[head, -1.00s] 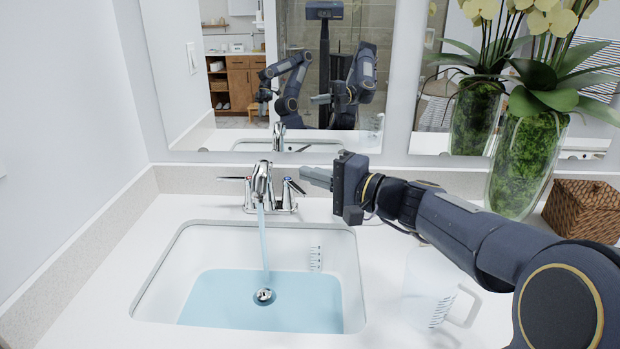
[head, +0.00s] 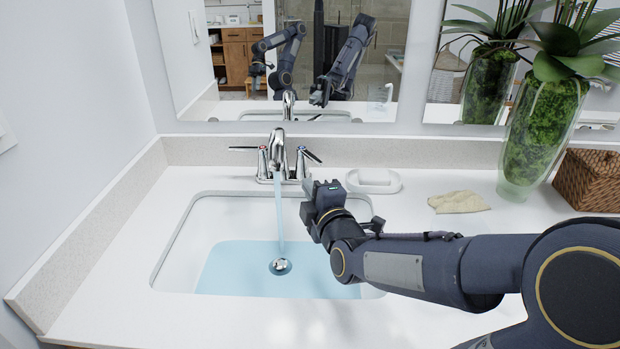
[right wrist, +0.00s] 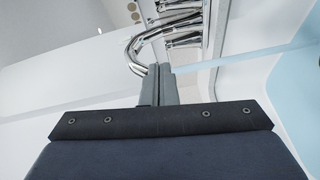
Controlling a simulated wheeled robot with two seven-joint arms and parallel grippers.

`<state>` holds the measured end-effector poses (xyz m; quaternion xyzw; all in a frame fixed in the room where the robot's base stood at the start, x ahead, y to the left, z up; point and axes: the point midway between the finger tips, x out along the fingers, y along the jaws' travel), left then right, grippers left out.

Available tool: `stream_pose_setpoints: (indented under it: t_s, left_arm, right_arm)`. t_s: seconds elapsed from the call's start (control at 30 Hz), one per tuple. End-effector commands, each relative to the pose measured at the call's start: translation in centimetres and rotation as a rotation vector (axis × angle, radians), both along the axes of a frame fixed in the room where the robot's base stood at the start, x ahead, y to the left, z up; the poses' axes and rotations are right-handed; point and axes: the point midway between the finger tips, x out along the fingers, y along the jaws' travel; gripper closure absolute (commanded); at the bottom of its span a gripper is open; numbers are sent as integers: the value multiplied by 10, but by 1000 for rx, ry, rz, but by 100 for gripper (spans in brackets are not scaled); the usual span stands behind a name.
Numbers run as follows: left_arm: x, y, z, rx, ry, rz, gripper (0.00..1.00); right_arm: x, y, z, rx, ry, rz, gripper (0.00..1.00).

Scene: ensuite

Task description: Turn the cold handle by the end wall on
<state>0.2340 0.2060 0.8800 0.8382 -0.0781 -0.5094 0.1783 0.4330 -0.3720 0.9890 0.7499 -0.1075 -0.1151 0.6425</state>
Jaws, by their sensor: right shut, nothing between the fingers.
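A chrome faucet (head: 279,160) stands behind the sink, and water runs from its spout. Its right handle (head: 312,156), with a blue mark at its base, slants toward the front right. Its left handle (head: 243,149), by a red mark, points left toward the end wall. My right gripper (head: 308,187) is shut and empty, just in front of and below the right handle; I see no clear contact. In the right wrist view its shut fingers (right wrist: 159,86) overlap the curved spout (right wrist: 137,52), with the handles beyond. My left gripper shows only in the mirror.
The sink basin (head: 181,250) holds blue water. A white soap dish (head: 373,182), a beige cloth (head: 459,202), a glass plant vase (head: 541,135) and a woven box (head: 588,180) stand to the right. The end wall (head: 75,110) is at left; a mirror (head: 215,105) is behind.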

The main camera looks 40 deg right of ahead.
Motion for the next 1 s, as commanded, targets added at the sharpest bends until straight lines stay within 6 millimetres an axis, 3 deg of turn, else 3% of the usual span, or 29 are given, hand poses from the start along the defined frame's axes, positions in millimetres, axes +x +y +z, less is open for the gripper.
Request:
stream_pose_setpoints:
  t_s: [0.47,0.7,1.0]
  left_arm:
    - [0,0,8,0,0,0,75]
    - [0,0,10,0,0,0,75]
    - [0,0,10,0,0,0,75]
  right_arm:
    - [91,-31,-4,8,2,-4,100]
    - [84,-64,-9,8,2,-8,100]
    - [83,-69,-10,8,1,-4,100]
